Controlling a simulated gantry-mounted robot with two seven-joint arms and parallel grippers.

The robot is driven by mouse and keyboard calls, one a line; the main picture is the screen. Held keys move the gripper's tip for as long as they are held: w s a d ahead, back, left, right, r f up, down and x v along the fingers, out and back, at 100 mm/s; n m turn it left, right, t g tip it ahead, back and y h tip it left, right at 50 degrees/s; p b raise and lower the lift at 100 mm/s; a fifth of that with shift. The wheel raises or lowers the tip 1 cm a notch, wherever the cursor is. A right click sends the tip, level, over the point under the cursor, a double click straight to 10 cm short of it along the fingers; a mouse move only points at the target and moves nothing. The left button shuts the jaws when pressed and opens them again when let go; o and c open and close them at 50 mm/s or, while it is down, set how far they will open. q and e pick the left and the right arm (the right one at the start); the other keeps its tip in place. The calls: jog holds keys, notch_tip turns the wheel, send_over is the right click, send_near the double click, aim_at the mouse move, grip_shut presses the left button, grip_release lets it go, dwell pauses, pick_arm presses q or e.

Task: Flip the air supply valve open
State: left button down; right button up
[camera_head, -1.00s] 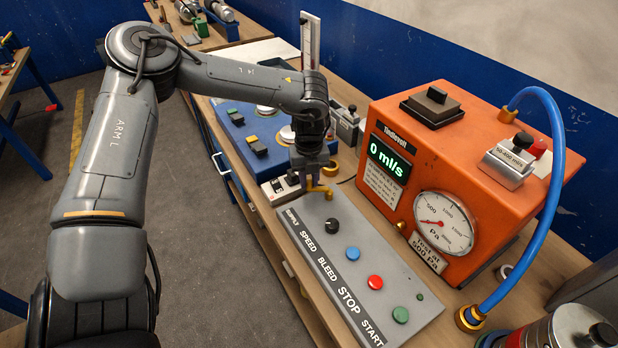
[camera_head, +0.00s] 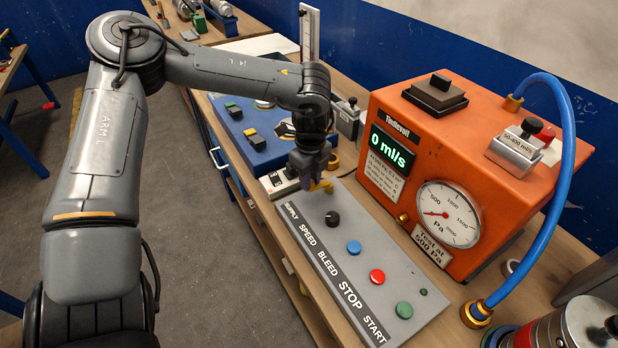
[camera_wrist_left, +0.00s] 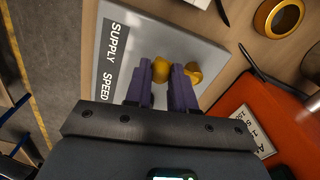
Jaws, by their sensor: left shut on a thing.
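The yellow air supply valve (camera_head: 325,186) sits at the SUPPLY end of the grey control panel (camera_head: 345,250). In the left wrist view, the purple fingers of my left gripper (camera_wrist_left: 162,76) close around a rounded yellow part of the valve, with another yellow part (camera_wrist_left: 193,74) showing to the right of the fingers. My left gripper (camera_head: 312,184) is low over the panel in the head view and covers part of the valve. The exact angle of the valve handle is hard to tell. My right gripper is in neither view.
A blue box (camera_head: 255,135) stands behind the gripper.

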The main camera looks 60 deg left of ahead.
pick_arm(q)
jog(key=shift+d+n, duration=0.35)
jog(key=shift+n, duration=0.35)
jog(key=shift+b, duration=0.3)
jog(key=c, duration=0.9)
grip_release()
jog(key=shift+d, duration=0.1)
jog(key=shift+c, duration=0.2)
notch_tip(320, 180, up, 11)
jog(key=p, duration=0.1)
jog(key=shift+p, duration=0.4)
